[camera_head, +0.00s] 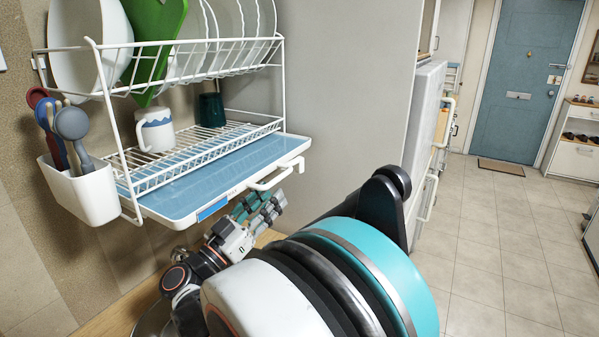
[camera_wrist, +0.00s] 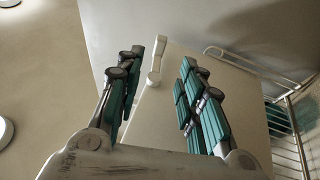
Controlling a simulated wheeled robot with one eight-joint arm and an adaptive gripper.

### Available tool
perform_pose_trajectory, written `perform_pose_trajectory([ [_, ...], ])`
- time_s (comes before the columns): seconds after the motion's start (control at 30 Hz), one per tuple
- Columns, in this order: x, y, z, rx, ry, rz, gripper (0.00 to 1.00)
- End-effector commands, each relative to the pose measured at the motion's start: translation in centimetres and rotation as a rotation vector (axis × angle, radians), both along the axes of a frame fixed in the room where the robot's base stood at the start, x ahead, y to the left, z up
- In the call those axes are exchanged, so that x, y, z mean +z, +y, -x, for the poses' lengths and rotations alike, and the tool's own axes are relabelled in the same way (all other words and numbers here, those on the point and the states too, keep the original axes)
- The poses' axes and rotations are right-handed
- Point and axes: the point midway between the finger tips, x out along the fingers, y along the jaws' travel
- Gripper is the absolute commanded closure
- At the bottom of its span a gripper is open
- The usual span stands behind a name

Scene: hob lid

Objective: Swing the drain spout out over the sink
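The dish rack's blue drain tray (camera_head: 215,172) has a white frame that projects toward me. A short white bar (camera_head: 272,182), apparently the drain spout, runs along the tray's right front edge. In the wrist view a white spout-like piece (camera_wrist: 157,60) stands at the edge of a pale panel (camera_wrist: 160,118), between and beyond my fingers. My gripper (camera_head: 262,206) is just below the tray's front edge in the head view. Its teal-padded fingers (camera_wrist: 160,85) are spread apart with nothing between them. I cannot tell whether a finger touches the spout.
The wire rack (camera_head: 190,150) holds plates, a white mug (camera_head: 154,130) and a dark green cup (camera_head: 211,109). A white utensil holder (camera_head: 85,192) hangs at its left. A grey panel (camera_head: 350,100) stands right of the rack. Tiled floor (camera_head: 500,240) is open farther right.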

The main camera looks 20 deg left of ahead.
Motion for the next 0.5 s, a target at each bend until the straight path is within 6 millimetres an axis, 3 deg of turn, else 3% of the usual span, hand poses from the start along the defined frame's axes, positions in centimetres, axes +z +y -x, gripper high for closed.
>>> perform_pose_trajectory([
  [0.3,2.2,-1.7,-5.6,-0.004,0.001,0.0,0.65],
  [0.5,3.2,-2.3,-7.9,-0.002,0.001,0.001,0.65],
])
